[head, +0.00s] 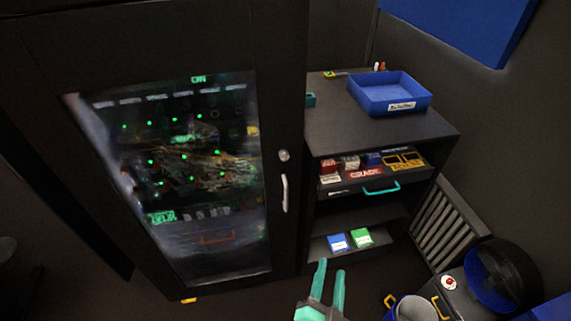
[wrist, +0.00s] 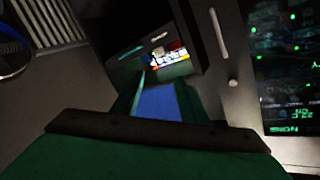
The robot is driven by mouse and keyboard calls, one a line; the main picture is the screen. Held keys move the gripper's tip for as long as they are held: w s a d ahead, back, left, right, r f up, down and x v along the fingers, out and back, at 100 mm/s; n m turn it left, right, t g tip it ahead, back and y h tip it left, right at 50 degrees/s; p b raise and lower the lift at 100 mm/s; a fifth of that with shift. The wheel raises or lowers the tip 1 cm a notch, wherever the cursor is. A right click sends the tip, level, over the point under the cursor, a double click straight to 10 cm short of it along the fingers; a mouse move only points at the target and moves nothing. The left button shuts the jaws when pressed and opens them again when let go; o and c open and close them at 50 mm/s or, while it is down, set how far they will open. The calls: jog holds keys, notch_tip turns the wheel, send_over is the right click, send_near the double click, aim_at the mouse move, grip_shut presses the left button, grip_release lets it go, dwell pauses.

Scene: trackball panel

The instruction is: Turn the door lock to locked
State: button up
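The door lock (head: 284,155) is a small round silver knob on the black cabinet door (head: 268,215), just above the vertical white handle (head: 285,193). Whether it is turned to locked is too small to tell. My gripper (head: 329,268) has green fingers that stand apart with nothing between them. It is below and right of the lock, in front of the shelf unit, clear of the door. In the wrist view the door handle (wrist: 220,36) and lock (wrist: 233,83) show right of the fingers.
A glass window (head: 175,180) in the door shows green lights. A shelf unit (head: 380,130) stands right of it, with a blue tray (head: 402,108) on top and a drawer with a teal handle (head: 381,188). A fan (head: 503,273) stands at the lower right.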

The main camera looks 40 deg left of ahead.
jog(key=w+a+r+n+g+y, duration=0.1)
jog(key=w+a+r+y, duration=0.3)
jog(key=w+a+r, duration=0.3)
jog(key=n+g+y, duration=0.2)
jog(key=g+y, duration=0.1)
jog(key=y, duration=0.1)
send_near(284, 159)
jog(key=x, duration=0.8)
jog(key=shift+w+a, duration=0.1)
jog(key=shift+w, duration=0.05)
jog(key=shift+c, duration=0.6)
grip_shut()
